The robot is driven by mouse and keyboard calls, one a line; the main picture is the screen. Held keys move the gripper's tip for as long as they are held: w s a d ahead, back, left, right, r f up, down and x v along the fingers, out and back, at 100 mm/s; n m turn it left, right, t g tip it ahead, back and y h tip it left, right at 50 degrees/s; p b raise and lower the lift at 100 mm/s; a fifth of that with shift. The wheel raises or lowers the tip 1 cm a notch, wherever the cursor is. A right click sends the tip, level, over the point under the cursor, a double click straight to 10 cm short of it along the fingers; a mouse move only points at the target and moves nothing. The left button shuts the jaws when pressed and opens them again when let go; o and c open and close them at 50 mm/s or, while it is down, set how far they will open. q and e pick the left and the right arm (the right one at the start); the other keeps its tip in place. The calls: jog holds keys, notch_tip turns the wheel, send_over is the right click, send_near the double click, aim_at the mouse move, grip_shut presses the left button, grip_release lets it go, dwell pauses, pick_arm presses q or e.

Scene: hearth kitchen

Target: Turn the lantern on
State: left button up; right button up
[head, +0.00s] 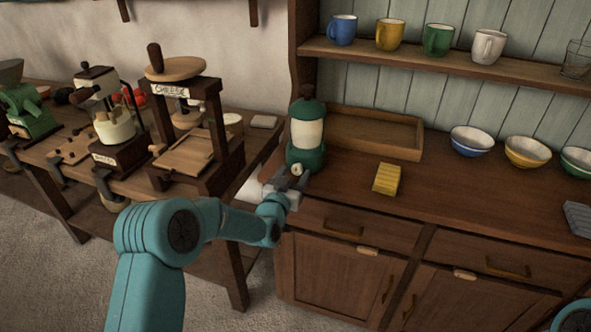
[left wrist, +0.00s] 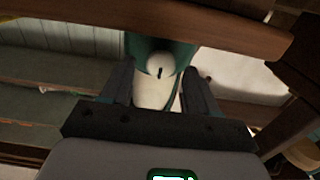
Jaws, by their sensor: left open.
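The green lantern (head: 306,135) with a cream glass stands upright at the left end of the wooden counter. A round cream knob (head: 296,169) is on the front of its base. My left gripper (head: 292,182) is open just in front of the knob. In the left wrist view the knob (left wrist: 160,66), with a dark mark on its face, shows between the fingertips of my left gripper (left wrist: 158,82). The fingers stand to either side, and I cannot tell whether they touch it. Only a bit of my right arm shows at the lower right corner of the head view; its gripper is out of view.
A yellow sponge-like block (head: 387,179) and several bowls (head: 472,141) are to the right. A wooden cheese press (head: 190,125) stands on the left table. Mugs (head: 438,40) stand on the shelf above. The counter's front middle is clear.

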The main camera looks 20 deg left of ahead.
pick_arm(q)
jog(key=shift+w, duration=0.95)
jog(key=c, duration=1)
jog(key=shift+f+b, duration=0.1)
jog(key=shift+b, duration=0.35)
jog(key=n+b, duration=0.2)
jog(key=b, duration=0.1)
jog(key=n+b, duration=0.2)
jog(key=b, duration=0.2)
jog(key=n+b, duration=0.2)
jog(key=b, duration=0.2)
jog(key=shift+a+f, duration=0.1)
jog(key=shift+f, duration=0.15)
jog(key=n+b, duration=0.9)
jog(key=b, duration=0.2)
jog(key=shift+b, duration=0.4)
jog(key=shift+a+r+n+b, duration=0.1)
jog(key=shift+r+n+b, duration=0.1)
jog(key=shift+n+b, duration=1.15)
jog(key=shift+n, duration=0.25)
